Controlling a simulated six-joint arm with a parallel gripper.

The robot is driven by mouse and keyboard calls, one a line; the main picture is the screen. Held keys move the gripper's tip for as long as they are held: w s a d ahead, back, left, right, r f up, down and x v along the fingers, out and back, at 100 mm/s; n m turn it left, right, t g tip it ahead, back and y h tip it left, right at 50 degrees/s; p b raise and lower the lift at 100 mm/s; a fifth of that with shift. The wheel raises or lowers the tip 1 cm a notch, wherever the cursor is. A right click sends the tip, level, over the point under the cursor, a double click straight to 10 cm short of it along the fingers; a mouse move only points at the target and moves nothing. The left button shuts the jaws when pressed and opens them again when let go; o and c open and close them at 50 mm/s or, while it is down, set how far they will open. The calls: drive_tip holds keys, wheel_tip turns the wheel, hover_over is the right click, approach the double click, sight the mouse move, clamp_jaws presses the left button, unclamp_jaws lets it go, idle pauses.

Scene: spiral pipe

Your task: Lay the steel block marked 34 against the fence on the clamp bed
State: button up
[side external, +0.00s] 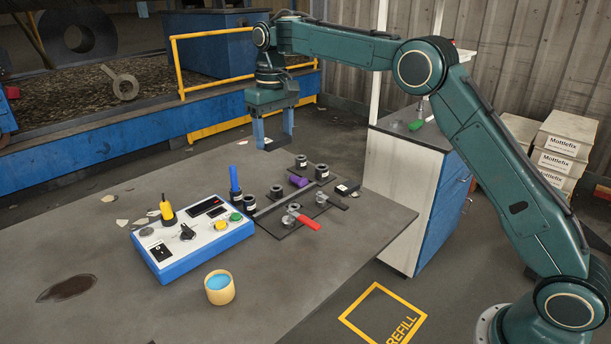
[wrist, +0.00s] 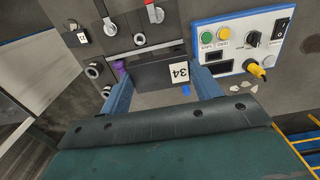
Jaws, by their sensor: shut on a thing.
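The steel block marked 34 (wrist: 150,76) is dark, with a white label reading 34 on its right part in the wrist view. My gripper (wrist: 163,92) is shut on it, one blue finger at each end. The clamp bed (side external: 283,222) is a dark plate on the bench, with a red-handled clamp (side external: 303,219) and a dark-handled clamp (side external: 330,200). A thin bar along its left side may be the fence (side external: 268,208).
A blue-and-white control box (side external: 200,240) with buttons stands left of the bed. A blue upright piece (side external: 234,179), black labelled cylinders (side external: 301,162) and a purple piece (side external: 298,181) stand around it. A cup of blue liquid (side external: 219,287) is at the front. The bench's left part is mostly clear.

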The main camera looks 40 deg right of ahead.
drive_tip(key=shift+w+d, duration=0.15)
drive_tip(key=shift+d, duration=0.1)
hover_over(280, 215)
wheel_tip(280, 215, down, 16)
drive_tip(key=shift+r, duration=0.15)
idle(0.4)
drive_tip(key=shift+f, duration=2.15)
drive_tip(key=shift+f, duration=0.1)
drive_tip(key=o, duration=1.3)
drive_tip(key=shift+f, duration=0.1)
drive_tip(key=shift+c, duration=0.2)
